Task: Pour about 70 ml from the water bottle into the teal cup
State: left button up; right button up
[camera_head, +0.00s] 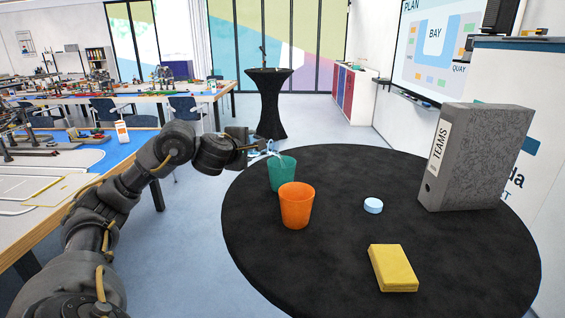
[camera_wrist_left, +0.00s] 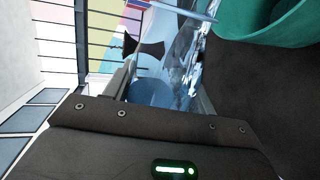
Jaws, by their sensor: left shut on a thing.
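The teal cup (camera_head: 282,175) stands upright on the round black table (camera_head: 335,262), behind the orange cup; its rim also shows in the left wrist view (camera_wrist_left: 283,30). My left gripper (camera_head: 256,146) is just left of and above the teal cup, shut on the clear water bottle (camera_wrist_left: 153,92). In the head view only a small pale-blue part of the bottle (camera_head: 268,149) shows, tilted by the teal cup's rim. Bright glints show along the bottle in the wrist view; I cannot tell whether water is flowing. The water level inside the teal cup is hidden. My right gripper is out of view.
An orange cup (camera_head: 296,207) stands just in front of the teal cup. A pale-blue round lid-like piece (camera_head: 373,205), a yellow block (camera_head: 392,268) and a grey binder (camera_head: 477,160) stand or lie farther right. The table's front middle is clear.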

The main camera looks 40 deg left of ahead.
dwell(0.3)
pick_arm(q)
jog(key=shift+r, duration=0.15)
dwell(0.7)
jog(key=shift+a+f+b, duration=0.1)
jog(key=shift+f+b, duration=0.25)
jog(key=shift+f, duration=0.25)
jog(key=shift+r+n, duration=0.35)
jog(key=shift+n, duration=0.15)
jog(key=shift+s+a+f+h+b, duration=0.1)
jog(key=shift+a+f+h+b, duration=0.05)
jog(key=shift+f+h+b, duration=0.15)
jog(key=shift+r, duration=0.25)
jog(key=shift+s+a+f+n+b, duration=0.1)
jog(key=shift+a+f+n+b, duration=0.15)
jog(key=shift+f+n+b, duration=0.4)
jog(key=shift+a+r+t+h, duration=0.1)
jog(key=shift+r+t+h, duration=0.1)
jog(key=shift+t+h, duration=0.1)
